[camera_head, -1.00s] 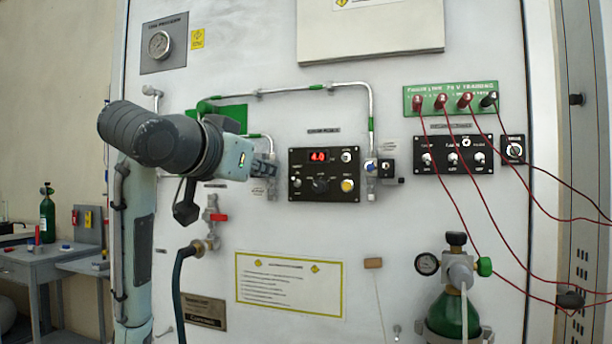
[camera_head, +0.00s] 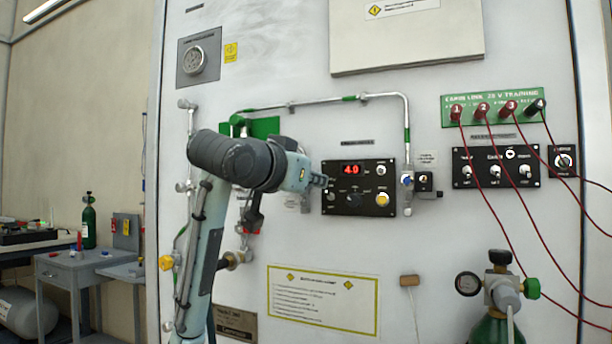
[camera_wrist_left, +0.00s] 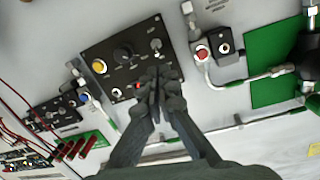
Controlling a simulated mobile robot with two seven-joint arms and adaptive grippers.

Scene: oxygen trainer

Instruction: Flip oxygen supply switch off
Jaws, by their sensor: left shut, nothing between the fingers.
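The black control panel (camera_head: 345,209) has a red display (camera_head: 351,169) reading about 4.0, a centre knob (camera_head: 353,199), a yellow button (camera_head: 382,199), a toggle at upper right (camera_head: 380,170) and one at lower left (camera_head: 331,196). The labels are too small to read, so I cannot tell which toggle is the oxygen supply switch. My left gripper (camera_head: 323,181) is shut and empty at the panel's left edge. In the left wrist view, its fingertips (camera_wrist_left: 157,76) overlap the panel, close to the lower-left toggle (camera_wrist_left: 156,45). Contact is unclear. My right gripper is not in view.
A pipe (camera_head: 330,104) runs above the panel and down its right side. Another switch panel (camera_head: 496,178) and red cables (camera_head: 492,140) are at right. A green cylinder (camera_head: 491,331) with a gauge stands at lower right. A grey workbench (camera_head: 82,266) is at left.

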